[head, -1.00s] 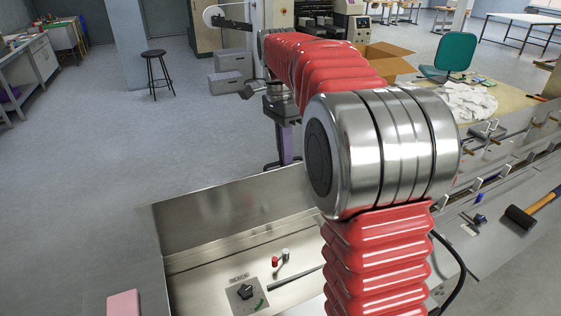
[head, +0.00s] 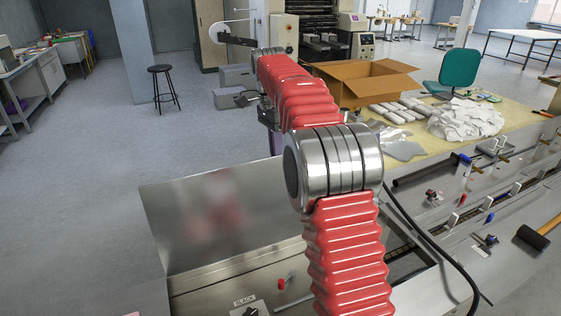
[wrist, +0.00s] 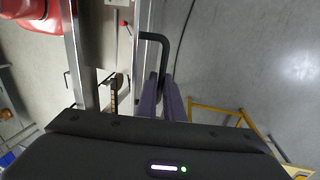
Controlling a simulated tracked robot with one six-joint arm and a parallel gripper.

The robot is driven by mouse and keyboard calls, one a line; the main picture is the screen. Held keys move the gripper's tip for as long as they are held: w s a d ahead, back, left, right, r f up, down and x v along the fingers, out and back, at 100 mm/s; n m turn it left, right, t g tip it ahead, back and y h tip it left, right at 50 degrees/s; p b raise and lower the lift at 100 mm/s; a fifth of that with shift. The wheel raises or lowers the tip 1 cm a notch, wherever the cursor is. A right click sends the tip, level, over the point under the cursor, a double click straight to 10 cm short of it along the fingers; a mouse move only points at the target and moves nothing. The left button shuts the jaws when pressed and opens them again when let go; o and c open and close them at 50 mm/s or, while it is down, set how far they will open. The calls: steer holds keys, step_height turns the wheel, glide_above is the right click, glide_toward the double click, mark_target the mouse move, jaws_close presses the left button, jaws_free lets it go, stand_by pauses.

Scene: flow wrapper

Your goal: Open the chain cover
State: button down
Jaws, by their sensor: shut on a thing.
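In the wrist view the two purple-grey fingers of my gripper (wrist: 161,98) are closed around the long leg of a black bent handle (wrist: 155,38). The handle's top end meets a steel edge on its left. In the head view a wide steel panel (head: 200,225), which looks like the chain cover, stands raised along the far side of an open trough, with a blurred red reflection on it. My gripper (head: 274,143) shows only partly there, beyond the panel and beside my red arm. The handle is hidden in the head view.
A small lever with a red knob (head: 282,284) and a black knob (head: 250,311) sit in the trough area. A mallet (head: 533,236) lies on the right deck. A cardboard box (head: 365,83) stands behind my arm. Open floor lies left, with a black stool (head: 162,85).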

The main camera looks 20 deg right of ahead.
steer(key=shift+w+a+r, duration=0.15)
steer(key=shift+a+r, duration=0.05)
steer(key=shift+a, duration=0.15)
steer(key=c, duration=2.3)
jaws_free()
steer(key=o, duration=0.4)
steer(key=shift+d+f, duration=0.1)
step_height(320, 180, up, 7)
steer(key=w, duration=0.1)
steer(key=shift+w, duration=0.2)
